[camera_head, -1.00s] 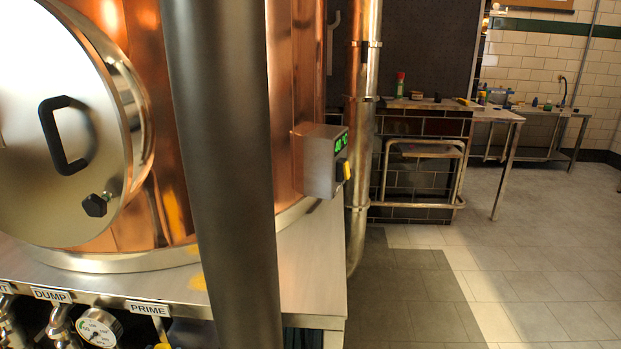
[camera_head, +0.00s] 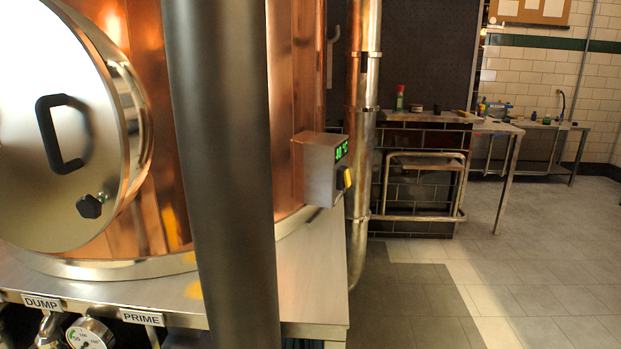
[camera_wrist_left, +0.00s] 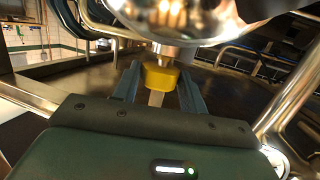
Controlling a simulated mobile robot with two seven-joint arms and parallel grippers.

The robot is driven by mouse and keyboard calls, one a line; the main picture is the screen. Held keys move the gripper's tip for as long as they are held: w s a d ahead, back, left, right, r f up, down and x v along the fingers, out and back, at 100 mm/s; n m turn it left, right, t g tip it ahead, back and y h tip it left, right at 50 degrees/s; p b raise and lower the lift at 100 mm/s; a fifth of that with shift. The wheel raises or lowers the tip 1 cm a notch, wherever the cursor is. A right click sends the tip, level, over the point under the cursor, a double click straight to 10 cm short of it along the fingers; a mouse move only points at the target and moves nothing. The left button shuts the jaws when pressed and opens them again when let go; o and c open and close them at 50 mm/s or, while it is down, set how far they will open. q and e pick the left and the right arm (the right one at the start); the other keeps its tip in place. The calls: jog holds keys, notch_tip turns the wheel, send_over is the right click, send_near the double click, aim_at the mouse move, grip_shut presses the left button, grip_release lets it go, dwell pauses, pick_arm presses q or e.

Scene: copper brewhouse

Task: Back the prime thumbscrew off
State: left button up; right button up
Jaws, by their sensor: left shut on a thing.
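The yellow thumbscrew (camera_wrist_left: 161,76) shows in the left wrist view, under a shiny rounded metal fitting (camera_wrist_left: 180,18). A pale flat strip hangs below it. My left gripper (camera_wrist_left: 159,88) is shut on the thumbscrew, with one dark finger on each side. The PRIME label (camera_head: 141,317) is on the front edge of the steel deck in the head view. The thumbscrew and my left gripper are not visible in that view. My right gripper is in neither view.
The steel deck (camera_head: 306,275) carries the copper vessel (camera_head: 291,80) with its round door (camera_head: 60,150). A control box (camera_head: 322,172) with a green display sits on its right. A pressure gauge (camera_head: 88,336) is left of PRIME. Tiled floor is clear at the right.

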pick_arm(q)
jog(key=shift+d+r, duration=0.1)
jog(key=shift+d, duration=0.1)
jog(key=o, duration=0.6)
jog(key=shift+n+y+p, duration=0.3)
jog(key=shift+y+p, duration=0.1)
jog(key=shift+p, duration=0.05)
jog(key=o, duration=0.3)
jog(key=shift+o, duration=0.2)
jog(key=shift+s+a, duration=0.1)
jog(key=p+v, duration=0.4)
jog(key=v, duration=0.1)
jog(key=shift+s+a, duration=0.1)
jog(key=shift+s, duration=0.05)
jog(key=shift+s+a, duration=0.1)
jog(key=shift+s, duration=0.15)
